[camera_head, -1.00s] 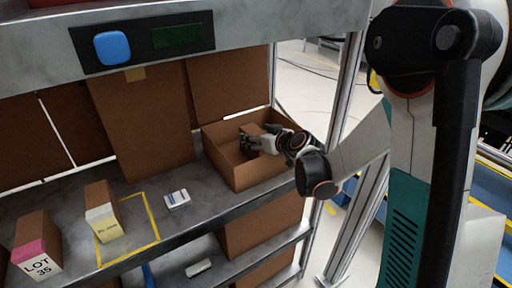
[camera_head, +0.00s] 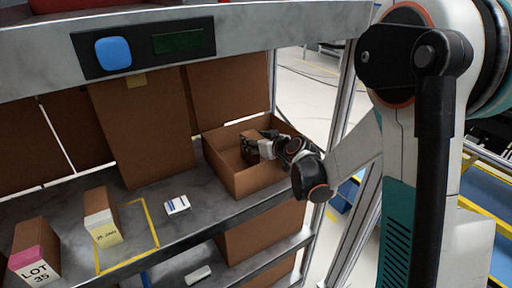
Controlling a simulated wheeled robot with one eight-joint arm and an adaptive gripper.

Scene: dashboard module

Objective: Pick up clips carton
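My gripper (camera_head: 250,147) reaches into an open brown cardboard box (camera_head: 240,181) at the right end of the shelf. A small brown carton (camera_head: 248,135) shows right at my fingers inside this box. It is partly hidden by the fingers, and no label on it can be read. I cannot tell whether the fingers are closed on it or only beside it. No carton in view carries a readable "clips" label.
A carton with a yellow label (camera_head: 104,232) stands in a yellow-taped rectangle (camera_head: 153,222). A pink-banded "LOT 35" carton (camera_head: 36,250) stands left of it. A small white box (camera_head: 177,205) lies on the shelf (camera_head: 215,203). A metal post (camera_head: 341,105) rises right of the open box.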

